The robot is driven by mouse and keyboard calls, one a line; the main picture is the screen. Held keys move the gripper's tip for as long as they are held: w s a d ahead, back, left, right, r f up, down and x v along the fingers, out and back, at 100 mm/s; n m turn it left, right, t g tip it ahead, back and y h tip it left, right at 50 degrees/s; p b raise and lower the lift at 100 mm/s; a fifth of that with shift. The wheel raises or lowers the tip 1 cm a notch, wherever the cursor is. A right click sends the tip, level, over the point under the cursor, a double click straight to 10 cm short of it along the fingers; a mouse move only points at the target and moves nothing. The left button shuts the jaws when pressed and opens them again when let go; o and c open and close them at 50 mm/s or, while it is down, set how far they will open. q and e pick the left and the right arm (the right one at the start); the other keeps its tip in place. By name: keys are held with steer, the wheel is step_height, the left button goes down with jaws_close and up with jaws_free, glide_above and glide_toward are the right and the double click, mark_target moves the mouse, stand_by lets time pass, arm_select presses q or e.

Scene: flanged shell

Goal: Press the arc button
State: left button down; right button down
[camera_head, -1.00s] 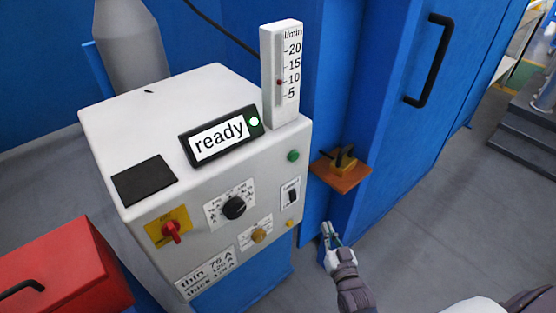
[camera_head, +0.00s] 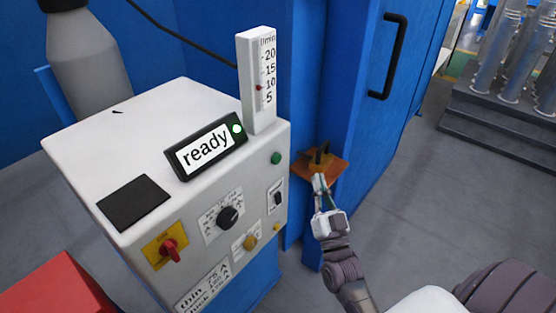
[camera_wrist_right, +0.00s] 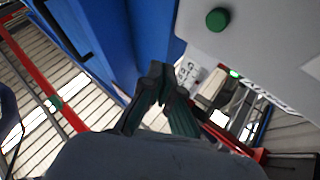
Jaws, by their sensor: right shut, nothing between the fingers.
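A round green button (camera_head: 276,158) sits on the front of the white machine cabinet (camera_head: 120,115), near its upper right corner. I cannot read a label by it. It also shows at the top of the right wrist view (camera_wrist_right: 217,19). My right gripper (camera_head: 319,181) is shut and empty, to the right of the green button and apart from it. In the head view its tips overlap the front of the orange bracket; I cannot tell whether they touch it. In the right wrist view its fingers (camera_wrist_right: 168,78) point toward the cabinet side. My left gripper is not in view.
The orange bracket (camera_head: 333,168) with a dark handle juts from the blue column. A display (camera_head: 206,146) reads "ready" with a lit green lamp. A red knob (camera_head: 169,248), black dial (camera_head: 228,217) and rocker switch (camera_head: 278,198) share the panel.

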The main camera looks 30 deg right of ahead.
mark_target(277, 159)
steer(key=w+a+b, duration=0.2)
steer(key=w+a, duration=0.1)
steer(key=w, duration=0.5)
steer(key=shift+a, duration=0.2)
steer(key=shift+w, duration=0.1)
stand_by(1.2)
steer(key=shift+w+a, duration=0.2)
steer(key=shift+w, duration=0.15)
